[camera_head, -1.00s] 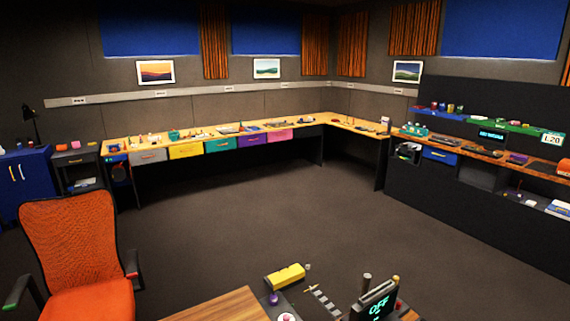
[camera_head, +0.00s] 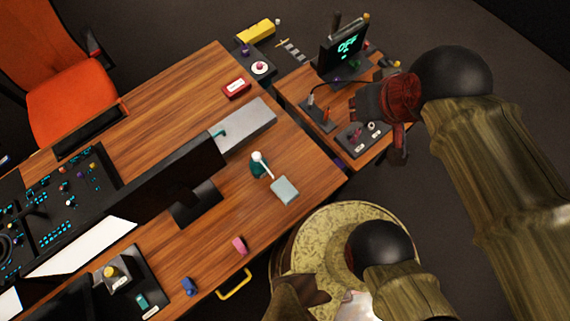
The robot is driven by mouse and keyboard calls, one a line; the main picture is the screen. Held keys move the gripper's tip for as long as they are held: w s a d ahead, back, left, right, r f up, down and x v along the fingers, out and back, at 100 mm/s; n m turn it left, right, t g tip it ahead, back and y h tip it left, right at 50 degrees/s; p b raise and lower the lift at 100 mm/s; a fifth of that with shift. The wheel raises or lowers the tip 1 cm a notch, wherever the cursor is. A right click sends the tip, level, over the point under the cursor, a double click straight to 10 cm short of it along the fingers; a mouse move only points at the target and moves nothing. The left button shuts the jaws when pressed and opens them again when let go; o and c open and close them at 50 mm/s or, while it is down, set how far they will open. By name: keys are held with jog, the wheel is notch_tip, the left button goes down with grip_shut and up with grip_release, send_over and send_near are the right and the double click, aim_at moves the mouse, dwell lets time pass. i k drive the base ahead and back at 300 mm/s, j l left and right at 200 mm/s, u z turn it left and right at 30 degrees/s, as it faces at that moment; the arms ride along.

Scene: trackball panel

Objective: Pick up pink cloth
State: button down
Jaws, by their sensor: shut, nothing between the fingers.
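A small pink item (camera_head: 240,245) lies on the wooden desk near its lower right edge. It is too small for me to tell whether it is cloth, and no other pink item stands out on this desk. The dark red end of my arm hangs over the small side desk, up and right of the pink item and well apart from it. My gripper (camera_head: 398,155) shows small and dark there, shut and empty, its fingertips not clear.
The desk holds a monitor (camera_head: 172,168), a grey plate (camera_head: 245,127), a teal and white item (camera_head: 259,165), a pale block (camera_head: 285,190), a red box (camera_head: 236,88) and a blue item (camera_head: 188,286). An orange chair (camera_head: 68,95) stands at upper left.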

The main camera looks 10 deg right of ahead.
aim_at(285, 191)
jog(key=k+j+u, duration=0.1)
jog(key=u, duration=0.2)
jog(key=k+j+u, duration=0.25)
jog(key=l+u, duration=0.1)
jog(key=u, duration=2.1)
jog(key=l+z, duration=0.1)
jog(key=z, duration=0.35)
jog(key=k+l+z, duration=0.1)
jog(key=z, duration=0.3)
jog(key=l+z, duration=0.15)
jog(key=z, duration=0.3)
jog(key=k+l+z, duration=0.1)
jog(key=z, duration=0.3)
jog(key=j, duration=0.6)
jog(key=k+z, duration=0.05)
